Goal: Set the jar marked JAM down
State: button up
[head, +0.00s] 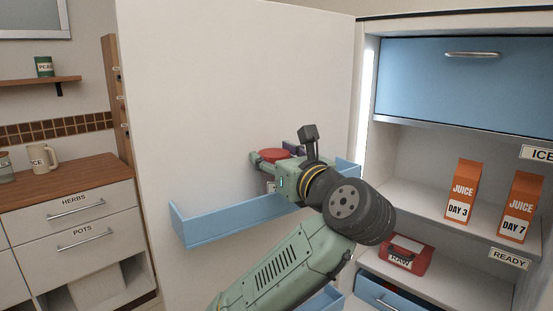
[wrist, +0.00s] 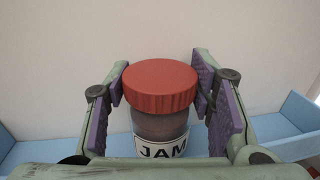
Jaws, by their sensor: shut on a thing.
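The jar marked JAM (wrist: 160,125) has a red ribbed lid and a white label, and stands upright between the finger pads in the wrist view. My gripper (head: 277,163) is shut on it. In the head view the jar's red lid (head: 270,155) shows just beyond the gripper, and most of the jar is hidden. The jar is at the blue door shelf (head: 215,224) on the inside of the open fridge door. I cannot tell whether its base touches the shelf floor. The blue shelf also shows on both sides in the wrist view (wrist: 285,130).
The open fridge door (head: 200,100) stands behind the gripper. Inside the fridge, two orange juice cartons (head: 461,190) stand on the shelf marked READY. A red box marked RAW (head: 405,255) sits below. A wooden-topped counter (head: 60,181) is at the left. The door shelf's left part looks empty.

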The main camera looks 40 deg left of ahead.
jog(key=shift+f, duration=0.1)
jog(key=o, duration=1.4)
